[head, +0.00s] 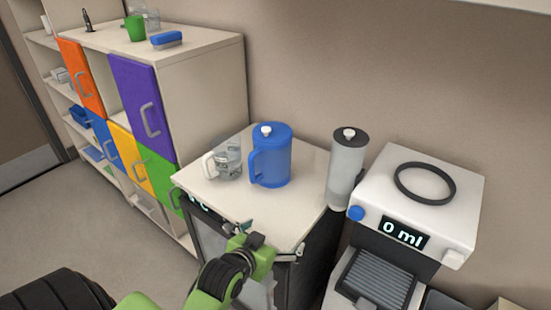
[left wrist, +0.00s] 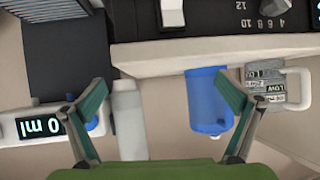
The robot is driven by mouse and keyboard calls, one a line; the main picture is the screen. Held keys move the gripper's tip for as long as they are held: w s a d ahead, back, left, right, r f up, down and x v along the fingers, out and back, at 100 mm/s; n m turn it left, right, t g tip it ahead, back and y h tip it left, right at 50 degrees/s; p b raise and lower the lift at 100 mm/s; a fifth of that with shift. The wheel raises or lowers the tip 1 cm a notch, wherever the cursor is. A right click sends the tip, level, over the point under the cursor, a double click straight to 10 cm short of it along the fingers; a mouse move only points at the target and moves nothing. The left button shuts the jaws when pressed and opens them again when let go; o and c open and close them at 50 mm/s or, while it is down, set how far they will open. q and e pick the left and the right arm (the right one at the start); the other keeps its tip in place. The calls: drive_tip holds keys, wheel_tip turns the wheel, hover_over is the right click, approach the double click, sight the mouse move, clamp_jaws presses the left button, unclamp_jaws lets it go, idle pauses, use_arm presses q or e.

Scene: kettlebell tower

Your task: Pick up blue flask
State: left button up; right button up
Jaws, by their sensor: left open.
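The blue flask (head: 272,157) is a pitcher-like vessel with a handle on its left and a white knob on its lid. It stands upright on the white top of a small cabinet (head: 300,215) in the head view. It also shows in the left wrist view (left wrist: 207,103), partly behind a fingertip. My left gripper (head: 244,230) is at the cabinet's front edge, nearer to me than the flask and apart from it. In the left wrist view its two green fingers (left wrist: 168,106) are spread wide with nothing held between them. My right gripper is not in view.
A clear measuring jug (head: 228,160) stands just left of the flask. A grey cylinder bottle (head: 347,168) stands to its right, beside a white dispenser (head: 440,205) reading 0 ml. Colourful shelves (head: 205,90) stand at the left. Bare cabinet top lies in front of the flask.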

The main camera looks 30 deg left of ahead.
use_arm(q)
drive_tip(key=w+a+r+t+y, duration=0.1)
drive_tip(key=w+a+r, duration=0.1)
drive_tip(key=a, duration=0.1)
drive_tip(key=w+a+r+n+t+y, duration=0.1)
drive_tip(key=w+a+r+t, duration=0.1)
drive_tip(key=w+r, duration=0.1)
drive_tip(key=shift+w+a+n, duration=0.2)
drive_tip(key=shift+a+n, duration=0.1)
drive_tip(key=shift+a, duration=0.1)
drive_tip(key=n+t+y, duration=0.1)
drive_tip(key=t+y, duration=0.1)
approach(267, 158)
drive_tip(key=shift+n, duration=0.3)
drive_tip(key=p+x, duration=0.1)
drive_tip(key=x, duration=0.7)
drive_tip(key=shift+w, duration=0.2)
drive_tip(key=shift+w+a+r+p, duration=0.1)
drive_tip(key=shift+w+a+p, duration=0.05)
drive_tip(key=shift+w+p, duration=0.3)
drive_tip(key=shift+p+x, duration=0.4)
drive_tip(key=shift+x, duration=1.75)
drive_tip(key=shift+c, duration=0.4)
